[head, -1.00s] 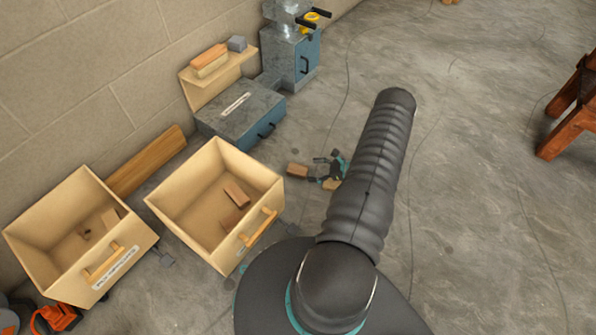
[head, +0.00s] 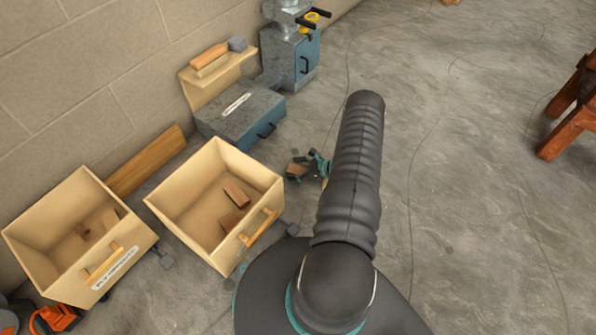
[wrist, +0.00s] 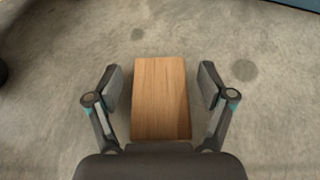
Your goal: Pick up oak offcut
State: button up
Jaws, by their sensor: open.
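A wooden block with straight grain, which looks like the oak offcut (wrist: 160,105), lies on the concrete floor in the wrist view. My gripper (wrist: 162,82) is open, with one finger on each side of the block and a visible gap at both sides. In the head view a small brown block (head: 296,170) shows on the floor at the left of my gripper (head: 312,165). My arm hides part of the gripper there.
Two open wooden drawers, one at centre left (head: 160,205) and one farther left (head: 20,235), hold small blocks. A grey-blue metal case (head: 240,120) stands by the wall. A red-brown wooden stand (head: 565,135) is at the right.

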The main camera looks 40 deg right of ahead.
jog(key=c, duration=1.3)
jog(key=shift+r, duration=0.15)
